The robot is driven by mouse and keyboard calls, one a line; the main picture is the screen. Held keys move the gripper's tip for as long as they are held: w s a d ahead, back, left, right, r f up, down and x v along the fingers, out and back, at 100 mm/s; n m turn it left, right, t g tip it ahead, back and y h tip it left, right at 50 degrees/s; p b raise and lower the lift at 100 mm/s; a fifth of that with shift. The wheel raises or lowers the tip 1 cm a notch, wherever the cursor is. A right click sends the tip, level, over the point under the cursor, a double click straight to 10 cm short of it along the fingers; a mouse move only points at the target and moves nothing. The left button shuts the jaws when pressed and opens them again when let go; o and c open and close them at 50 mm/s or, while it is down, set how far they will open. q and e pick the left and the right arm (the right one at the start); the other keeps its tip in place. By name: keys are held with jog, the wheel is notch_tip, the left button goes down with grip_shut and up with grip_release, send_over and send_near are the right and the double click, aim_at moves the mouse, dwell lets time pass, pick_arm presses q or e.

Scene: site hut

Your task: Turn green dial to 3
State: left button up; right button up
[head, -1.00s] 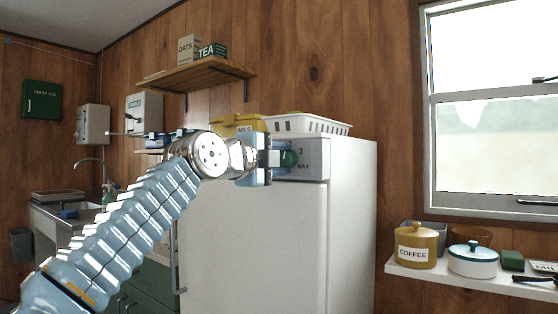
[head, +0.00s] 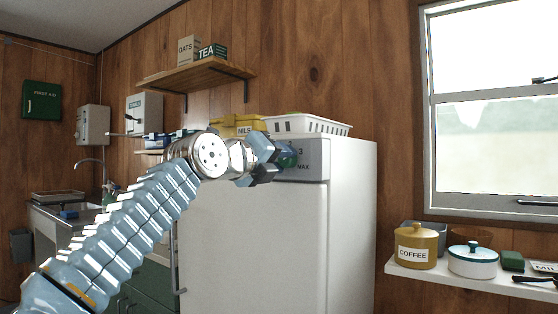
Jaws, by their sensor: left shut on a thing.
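The green dial (head: 288,158) is on the grey panel (head: 313,172) at the top of the white fridge front. The marks "3" and "MAX" show to its right; the rest of the scale is hidden behind my gripper. My left gripper (head: 280,158) is shut on the green dial, its jaws rolled to a slant. The dial's pointer is hidden, so its setting cannot be read. My right gripper is not in view.
A yellow box (head: 236,124) and a white basket (head: 308,124) stand on top of the white fridge (head: 252,250). A wooden shelf (head: 205,74) hangs above. A windowsill shelf (head: 440,275) with a coffee canister (head: 416,246) is at the right.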

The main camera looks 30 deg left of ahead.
pick_arm(q)
jog(key=shift+f+m, duration=0.2)
jog(key=shift+m, duration=0.1)
jog(key=o, duration=1.1)
jog(key=shift+r, duration=0.1)
jog(key=shift+c, duration=0.2)
jog(key=shift+s, duration=0.1)
jog(key=s+a+b, duration=0.1)
jog(key=s+b, duration=0.1)
jog(key=s, duration=1.1)
jog(key=shift+s, duration=0.3)
